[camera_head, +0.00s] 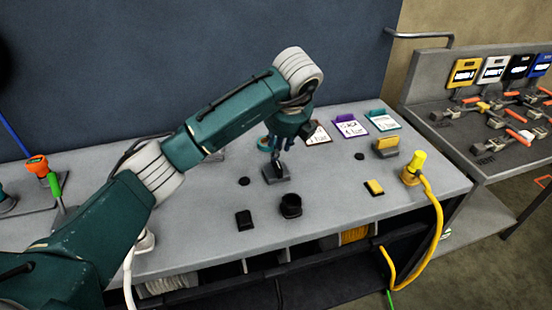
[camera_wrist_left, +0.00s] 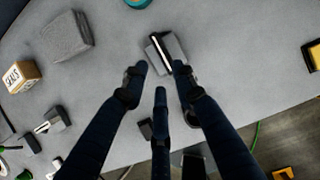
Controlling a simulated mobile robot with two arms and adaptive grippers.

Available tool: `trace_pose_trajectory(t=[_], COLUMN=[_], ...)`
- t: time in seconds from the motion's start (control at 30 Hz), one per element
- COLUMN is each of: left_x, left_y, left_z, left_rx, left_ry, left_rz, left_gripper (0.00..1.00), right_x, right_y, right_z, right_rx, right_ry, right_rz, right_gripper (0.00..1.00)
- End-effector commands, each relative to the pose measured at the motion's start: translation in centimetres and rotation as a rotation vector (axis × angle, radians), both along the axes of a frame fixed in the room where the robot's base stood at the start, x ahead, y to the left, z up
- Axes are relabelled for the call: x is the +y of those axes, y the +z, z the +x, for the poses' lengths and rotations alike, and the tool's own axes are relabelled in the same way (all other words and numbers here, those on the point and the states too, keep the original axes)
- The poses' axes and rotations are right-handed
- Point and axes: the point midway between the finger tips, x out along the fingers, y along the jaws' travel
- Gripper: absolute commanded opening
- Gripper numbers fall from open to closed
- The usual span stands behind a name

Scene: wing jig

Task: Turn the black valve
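The black valve (camera_head: 277,173) stands on the grey bench as a small grey block with a dark upright part on top. It also shows in the left wrist view (camera_wrist_left: 165,52), just beyond the fingertips, with a bright strip along its top. My left gripper (camera_head: 277,156) reaches down over it from above, partly covering its top in the head view. In the left wrist view its three dark fingers (camera_wrist_left: 160,76) are spread apart with nothing between them. I cannot tell whether a fingertip touches the valve. My right gripper is not in view.
Black square (camera_head: 245,220) and round (camera_head: 291,206) fittings stand in front of the valve. A yellow-topped block (camera_head: 386,147) and a yellow connector with hose (camera_head: 413,168) are to the right. Label cards (camera_head: 350,126) line the back. A soft grey block (camera_wrist_left: 67,37) shows in the wrist view.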

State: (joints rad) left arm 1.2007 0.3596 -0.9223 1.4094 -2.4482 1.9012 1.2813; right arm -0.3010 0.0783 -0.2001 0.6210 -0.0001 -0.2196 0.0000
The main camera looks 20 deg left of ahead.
Motion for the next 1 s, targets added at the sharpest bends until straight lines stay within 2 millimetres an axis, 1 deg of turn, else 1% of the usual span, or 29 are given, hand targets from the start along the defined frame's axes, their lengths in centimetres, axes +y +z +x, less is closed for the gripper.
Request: trace_pose_trajectory(t=[0.03,0.3,0.43,0.6,0.87,0.93,1.0], left_x=[0.3,1.3,1.6,1.8,1.8,1.8,1.8], left_y=[-0.8,-5.5,-7.1,-8.2,-8.4,-8.4,-8.3], left_z=[0.1,1.7,2.4,2.7,2.8,2.8,2.8], left_rx=[0.005,0.006,0.003,0.003,0.002,0.002,0.002], left_ry=[0.002,0.0,-0.002,-0.004,-0.004,-0.004,-0.004], left_rz=[0.001,-0.002,-0.002,-0.003,-0.003,-0.003,-0.003], left_gripper=[0.28,0.28,0.28,0.28,0.28,0.18,0.04], right_x=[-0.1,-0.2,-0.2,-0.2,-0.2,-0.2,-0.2], right_y=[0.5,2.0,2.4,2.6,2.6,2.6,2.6], right_z=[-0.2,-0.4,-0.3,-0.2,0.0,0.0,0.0], right_rx=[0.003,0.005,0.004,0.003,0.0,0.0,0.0], right_ry=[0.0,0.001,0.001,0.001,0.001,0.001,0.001], right_rz=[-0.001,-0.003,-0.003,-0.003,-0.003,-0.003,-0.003], right_gripper=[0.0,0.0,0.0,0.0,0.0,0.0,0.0])
